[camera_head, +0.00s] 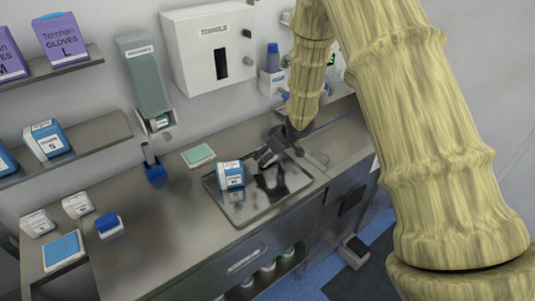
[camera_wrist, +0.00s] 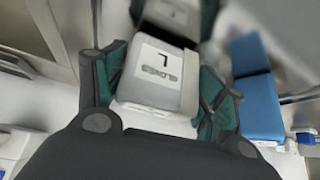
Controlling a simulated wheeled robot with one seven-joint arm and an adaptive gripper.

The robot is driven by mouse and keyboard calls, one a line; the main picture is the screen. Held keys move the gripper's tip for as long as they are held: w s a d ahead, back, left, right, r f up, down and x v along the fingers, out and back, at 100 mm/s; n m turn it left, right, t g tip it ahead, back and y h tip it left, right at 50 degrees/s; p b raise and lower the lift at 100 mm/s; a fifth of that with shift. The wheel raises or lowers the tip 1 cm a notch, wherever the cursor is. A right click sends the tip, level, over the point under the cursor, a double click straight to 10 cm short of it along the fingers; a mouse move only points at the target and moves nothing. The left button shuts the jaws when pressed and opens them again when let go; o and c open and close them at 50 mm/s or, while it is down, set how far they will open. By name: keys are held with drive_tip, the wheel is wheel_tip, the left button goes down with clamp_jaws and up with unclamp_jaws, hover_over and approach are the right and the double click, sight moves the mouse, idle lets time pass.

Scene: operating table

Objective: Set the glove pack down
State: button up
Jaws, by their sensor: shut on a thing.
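In the wrist view, a grey-white glove pack (camera_wrist: 160,78) marked "L" sits between the two fingers of my gripper (camera_wrist: 165,95). The green finger pads press on its sides, so the gripper is shut on it. In the head view my gripper (camera_head: 267,156) is over the back part of the metal tray (camera_head: 240,216) on the counter. The held pack is hard to make out there, and I cannot tell whether it touches the tray. A blue and white box (camera_head: 231,175) stands on the tray to the left of the gripper.
A blue sponge-like block (camera_head: 109,225), white boxes (camera_head: 78,205) and a blue pad (camera_head: 63,250) lie at the left. A green-topped box (camera_head: 198,155) is behind the tray. A towel dispenser (camera_head: 213,50) hangs on the wall. The counter (camera_head: 150,245) front left of the tray is clear.

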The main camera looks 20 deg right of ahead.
drive_tip(key=shift+w+f, duration=0.2)
drive_tip(key=shift+f, duration=0.1)
drive_tip(key=o, duration=1)
drive_tip(key=shift+w+f, duration=0.2)
drive_tip(key=shift+w, duration=0.05)
drive_tip(key=shift+s+r, duration=0.25)
drive_tip(key=shift+w+f, duration=0.1)
drive_tip(key=v, duration=1.2)
